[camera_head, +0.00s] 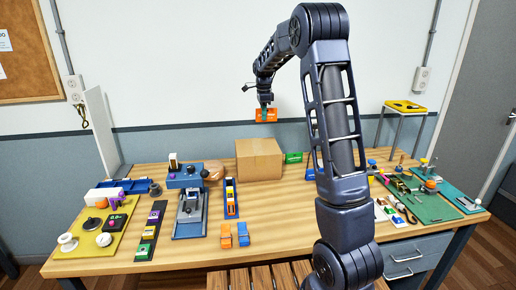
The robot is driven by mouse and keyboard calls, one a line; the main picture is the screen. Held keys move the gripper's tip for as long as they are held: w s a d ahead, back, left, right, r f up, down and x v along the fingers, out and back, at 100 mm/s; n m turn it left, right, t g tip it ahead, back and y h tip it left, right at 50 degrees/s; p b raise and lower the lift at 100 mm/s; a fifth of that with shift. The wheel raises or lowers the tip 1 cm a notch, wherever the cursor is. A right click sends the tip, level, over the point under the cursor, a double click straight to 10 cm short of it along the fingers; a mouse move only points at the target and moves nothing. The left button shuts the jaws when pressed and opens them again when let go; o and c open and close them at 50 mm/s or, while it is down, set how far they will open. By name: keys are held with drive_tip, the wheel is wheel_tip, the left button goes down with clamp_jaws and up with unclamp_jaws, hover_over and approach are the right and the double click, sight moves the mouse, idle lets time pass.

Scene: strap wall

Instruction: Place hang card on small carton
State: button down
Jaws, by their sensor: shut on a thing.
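The small carton (259,161), a plain brown closed box, stands on the workbench near the middle of its back part. My gripper (265,106) hangs pointing down above the carton. It is shut on the hang card (266,116), a small orange card with a pale mark. The card is held upright, clear of the carton's top, with a visible gap below it. The fingertips are small in this view and partly hidden by the card.
My arm covers part of the bench's right half. A green card (293,158) stands right of the carton. A blue-grey press (188,200) stands to its left, and a blue rail (231,198) in front.

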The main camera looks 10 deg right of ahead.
wheel_tip(320, 180, up, 5)
hover_over(255, 146)
drive_tip(key=f, duration=2)
drive_tip(key=shift+s+a, duration=0.1)
drive_tip(key=shift+s, duration=0.15)
drive_tip(key=shift+f, duration=0.1)
drive_tip(key=c, duration=1.3)
unclamp_jaws()
drive_tip(key=shift+c, duration=0.2)
